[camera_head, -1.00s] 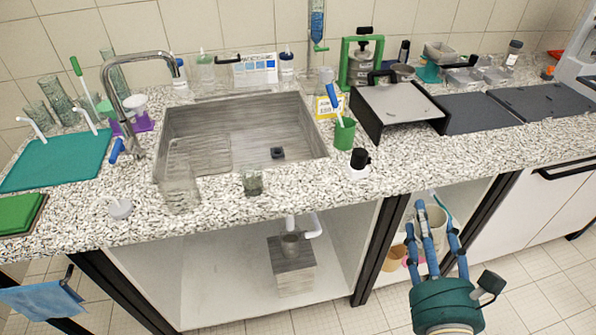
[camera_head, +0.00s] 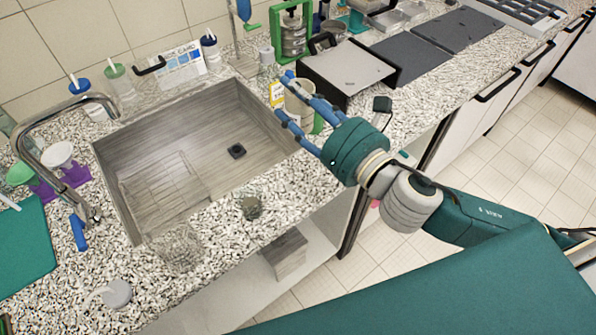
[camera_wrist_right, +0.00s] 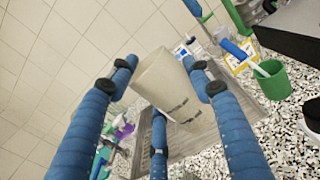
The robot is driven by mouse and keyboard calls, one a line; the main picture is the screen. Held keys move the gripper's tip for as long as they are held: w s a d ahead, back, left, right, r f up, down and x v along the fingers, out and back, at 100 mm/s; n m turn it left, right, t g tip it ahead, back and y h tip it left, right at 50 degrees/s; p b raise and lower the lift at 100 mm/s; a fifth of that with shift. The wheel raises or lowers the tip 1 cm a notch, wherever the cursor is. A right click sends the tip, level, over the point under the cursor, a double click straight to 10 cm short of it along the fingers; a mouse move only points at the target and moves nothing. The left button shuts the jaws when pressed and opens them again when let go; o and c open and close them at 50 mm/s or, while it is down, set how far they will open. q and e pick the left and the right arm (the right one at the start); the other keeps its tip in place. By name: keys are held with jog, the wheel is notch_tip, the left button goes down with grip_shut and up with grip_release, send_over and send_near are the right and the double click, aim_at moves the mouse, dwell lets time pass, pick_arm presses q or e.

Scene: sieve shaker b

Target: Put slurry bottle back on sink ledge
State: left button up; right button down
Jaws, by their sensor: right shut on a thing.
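My right gripper (camera_head: 283,96) is shut on a pale cream cylinder, which I take to be the slurry bottle (camera_head: 297,101). It is held above the counter at the sink's right edge. In the right wrist view the bottle (camera_wrist_right: 172,88) sits tilted between the blue fingers, with dark marks on its side. The sink ledge (camera_head: 150,98) is the speckled strip behind the sink (camera_head: 180,125). Bottles with blue (camera_head: 90,104) and green (camera_head: 119,82) caps and another blue-capped bottle (camera_head: 210,52) stand along it. My left gripper is out of view.
A printed card (camera_head: 181,66) stands on the ledge between bottles. The tap (camera_head: 50,125) rises at the left. A green cup (camera_wrist_right: 272,80) and a yellow sign (camera_head: 276,94) are near my gripper. Glass beakers (camera_head: 250,206) stand along the front edge. The sink is mostly clear.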

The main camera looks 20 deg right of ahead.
aim_at(306, 122)
notch_tip(306, 122, down, 4)
jog(key=shift+d+r+b, duration=0.15)
jog(key=shift+r+b, duration=0.1)
jog(key=shift+b, duration=0.15)
notch_tip(306, 122, down, 16)
jog(key=b, duration=0.5)
jog(key=shift+w+b, duration=0.1)
jog(key=shift+b, duration=0.2)
jog(key=shift+f, duration=0.15)
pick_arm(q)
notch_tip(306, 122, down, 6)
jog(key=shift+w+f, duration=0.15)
pick_arm(e)
jog(key=shift+a, duration=0.2)
jog(key=shift+f, duration=0.1)
jog(key=c, duration=0.8)
grip_release()
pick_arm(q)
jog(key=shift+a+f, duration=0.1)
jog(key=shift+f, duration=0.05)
